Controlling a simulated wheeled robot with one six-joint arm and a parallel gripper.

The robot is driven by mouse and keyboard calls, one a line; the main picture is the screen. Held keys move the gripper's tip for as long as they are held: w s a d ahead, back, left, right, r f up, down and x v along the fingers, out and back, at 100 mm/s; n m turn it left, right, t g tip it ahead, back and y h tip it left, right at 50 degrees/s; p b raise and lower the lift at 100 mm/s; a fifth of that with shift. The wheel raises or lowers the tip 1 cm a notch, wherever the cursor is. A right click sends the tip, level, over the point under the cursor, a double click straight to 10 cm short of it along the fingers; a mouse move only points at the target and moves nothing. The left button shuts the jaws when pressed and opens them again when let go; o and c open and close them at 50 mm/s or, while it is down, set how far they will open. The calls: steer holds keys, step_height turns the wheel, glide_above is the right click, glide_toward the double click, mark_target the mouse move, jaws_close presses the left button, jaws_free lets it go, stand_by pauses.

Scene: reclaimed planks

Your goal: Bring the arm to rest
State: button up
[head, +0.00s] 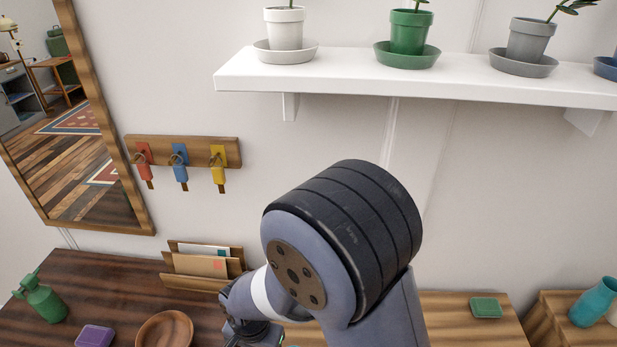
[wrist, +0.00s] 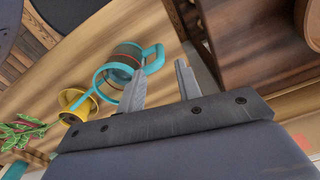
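My gripper (wrist: 160,68) shows in the wrist view with its two fingers apart and nothing visible held between them. A teal watering can (wrist: 126,60) with a clear body stands on the wooden surface just beyond the fingers; its handle loop lies near the fingertips, and I cannot tell whether they touch. Its spout reaches toward a yellow pot (wrist: 80,101) with a leafy plant. In the head view my arm fills the lower middle, bent, and its dark wrist end hangs low at the bottom edge, partly cut off.
A white shelf (head: 450,88) with potted plants is above my arm. A key rack (head: 200,143), a letter holder (head: 172,264), a wooden bowl (head: 163,330), a green spray bottle (head: 40,298) and a purple block (head: 95,336) are left. A green block (head: 486,307) and teal vase (head: 592,303) are right.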

step_height(320, 180, down, 7)
steer(key=shift+r+p, duration=0.3)
stand_by(0.5)
